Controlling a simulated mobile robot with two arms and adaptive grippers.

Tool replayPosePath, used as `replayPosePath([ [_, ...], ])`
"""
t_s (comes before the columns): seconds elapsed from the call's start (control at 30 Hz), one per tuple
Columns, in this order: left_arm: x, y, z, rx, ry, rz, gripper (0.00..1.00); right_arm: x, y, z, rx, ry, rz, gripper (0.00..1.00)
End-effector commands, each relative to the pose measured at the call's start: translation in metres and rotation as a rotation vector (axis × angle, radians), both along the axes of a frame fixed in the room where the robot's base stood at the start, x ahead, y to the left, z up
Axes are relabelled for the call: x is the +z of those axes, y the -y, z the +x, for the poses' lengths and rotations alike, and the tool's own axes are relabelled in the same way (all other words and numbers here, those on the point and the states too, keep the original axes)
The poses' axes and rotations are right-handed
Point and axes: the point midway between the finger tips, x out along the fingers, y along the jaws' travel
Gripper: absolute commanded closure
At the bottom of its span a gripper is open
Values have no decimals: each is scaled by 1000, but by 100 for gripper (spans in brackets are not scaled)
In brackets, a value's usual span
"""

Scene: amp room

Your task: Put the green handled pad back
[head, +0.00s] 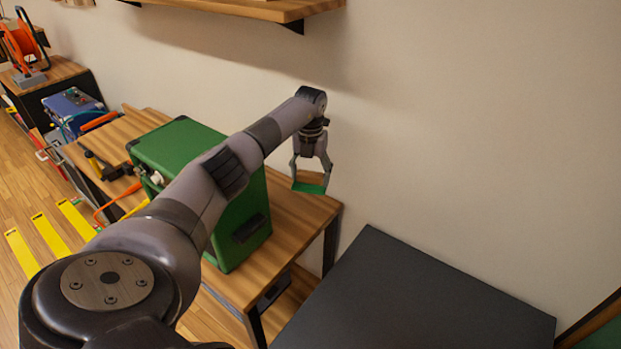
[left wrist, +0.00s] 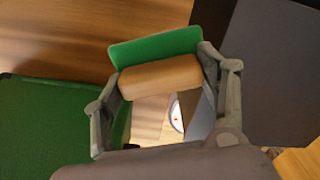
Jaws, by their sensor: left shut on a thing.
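The green handled pad is a flat green plate (left wrist: 155,48) with a tan, rounded handle (left wrist: 160,77). My left gripper (head: 310,182) is shut on the pad, with one finger at each end of the handle in the left wrist view. In the head view the green pad (head: 309,188) hangs below the fingertips, beside the right side of the green box (head: 238,215) and over the right end of the wooden table (head: 307,212). I cannot tell whether the pad touches the table. My right gripper is not in view.
A dark grey flat-topped surface (head: 420,300) stands right of the wooden table, with a gap between. A wooden shelf (head: 270,8) is on the wall above. A blue box (head: 72,108) and an orange reel (head: 20,42) are at the far left.

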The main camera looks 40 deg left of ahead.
Motion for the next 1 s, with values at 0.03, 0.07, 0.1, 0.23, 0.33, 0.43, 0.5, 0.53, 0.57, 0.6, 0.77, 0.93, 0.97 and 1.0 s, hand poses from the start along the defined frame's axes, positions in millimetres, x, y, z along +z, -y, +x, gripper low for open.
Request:
replayPosePath([
  [0.03,-24,1,0,0,0,-1,60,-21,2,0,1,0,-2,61],
  [0.07,-31,1,0,0,0,-1,60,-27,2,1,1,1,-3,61],
  [0.1,-41,1,0,-1,0,-1,60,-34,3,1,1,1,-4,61],
  [0.23,-67,1,1,-3,2,-1,60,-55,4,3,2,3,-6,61],
  [0.33,-80,0,0,-2,1,0,60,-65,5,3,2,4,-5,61],
  [0.43,-86,0,1,-2,2,-1,60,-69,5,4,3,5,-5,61],
  [0.5,-87,0,1,-2,2,-1,60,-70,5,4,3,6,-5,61],
  [0.53,-89,0,0,-2,1,0,60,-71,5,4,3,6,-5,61],
  [0.57,-91,1,0,-2,1,0,60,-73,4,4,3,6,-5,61],
  [0.6,-95,1,0,-3,0,-1,60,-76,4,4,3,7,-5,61],
  [0.77,-121,1,1,-3,0,-1,60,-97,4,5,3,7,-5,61],
  [0.93,-129,1,1,-3,3,-1,60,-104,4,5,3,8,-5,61],
  [0.97,-128,1,1,-4,3,-1,60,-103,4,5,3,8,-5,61],
  [1.0,-128,1,1,-4,2,0,60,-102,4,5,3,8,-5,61],
])
